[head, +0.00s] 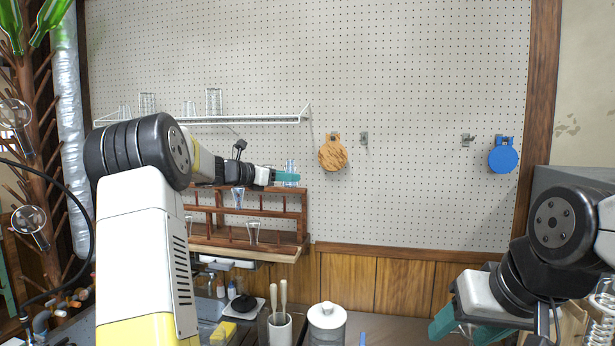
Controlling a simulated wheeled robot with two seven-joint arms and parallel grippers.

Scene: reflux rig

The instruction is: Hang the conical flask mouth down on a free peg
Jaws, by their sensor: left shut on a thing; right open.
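My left gripper (286,177) reaches across in front of the wooden rack, its teal fingers shut on a small clear glass piece (291,166). The glass stands out above and around the fingertips. Its outline is too small to tell whether it is the conical flask or which way its mouth points. The brown wooden peg rack (222,240) holds a cone-shaped clear glass (238,198) on its upper level and another (253,231) on its lower level, both narrow end down. My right gripper (460,328) is open at the lower right, low over the counter.
A wooden drying tree (29,110) at left bears round clear flasks (30,220) and green bottles. A white wire shelf (260,119) with glasses is above the rack. A cork disc (332,153) and blue disc (503,156) hang on the pegboard.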

